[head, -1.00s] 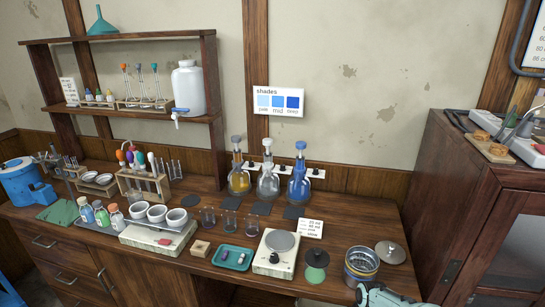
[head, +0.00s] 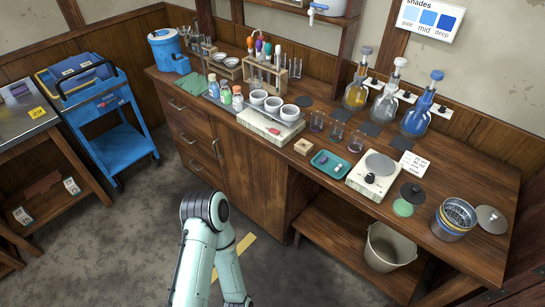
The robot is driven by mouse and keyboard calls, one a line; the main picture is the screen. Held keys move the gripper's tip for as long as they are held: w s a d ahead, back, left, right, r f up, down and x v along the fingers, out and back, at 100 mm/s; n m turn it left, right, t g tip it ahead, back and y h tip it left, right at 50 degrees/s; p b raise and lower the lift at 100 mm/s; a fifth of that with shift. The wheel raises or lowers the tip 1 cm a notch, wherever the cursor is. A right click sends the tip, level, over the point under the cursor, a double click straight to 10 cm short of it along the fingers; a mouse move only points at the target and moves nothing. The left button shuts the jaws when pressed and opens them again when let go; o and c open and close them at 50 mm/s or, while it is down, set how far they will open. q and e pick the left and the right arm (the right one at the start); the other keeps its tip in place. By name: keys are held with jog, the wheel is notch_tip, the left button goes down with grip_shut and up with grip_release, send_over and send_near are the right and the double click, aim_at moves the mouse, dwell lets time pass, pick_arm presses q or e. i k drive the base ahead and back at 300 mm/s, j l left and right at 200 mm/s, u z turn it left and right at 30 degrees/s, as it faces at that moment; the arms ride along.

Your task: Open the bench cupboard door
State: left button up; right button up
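The bench cupboard door (head: 252,185) is a brown wooden panel in the bench front, between the drawers and the open lower bay. It looks shut and flush with the front. A small handle (head: 217,148) shows near its upper left edge. One of my pale green arms rises from the bottom edge, bends at a joint in front of the bench and runs back down. Its gripper is not visible, and neither is my other gripper.
Drawers (head: 192,140) with metal handles are left of the door. A bucket (head: 388,247) stands in the open bay at right. A blue trolley (head: 118,140) stands at left. The grey floor (head: 125,240) before the bench is mostly clear. Glassware and vessels crowd the benchtop.

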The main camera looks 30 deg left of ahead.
aim_at(257, 182)
jog(key=j+u, duration=0.1)
jog(key=u, duration=0.25)
jog(key=i+j+u, duration=0.1)
jog(key=u, duration=0.3)
jog(key=j+u, duration=0.1)
jog(key=u, duration=0.25)
jog(key=i+j+u, duration=0.45)
jog(key=i, duration=0.35)
jog(key=i+j+u, duration=0.25)
jog(key=i, duration=0.6)
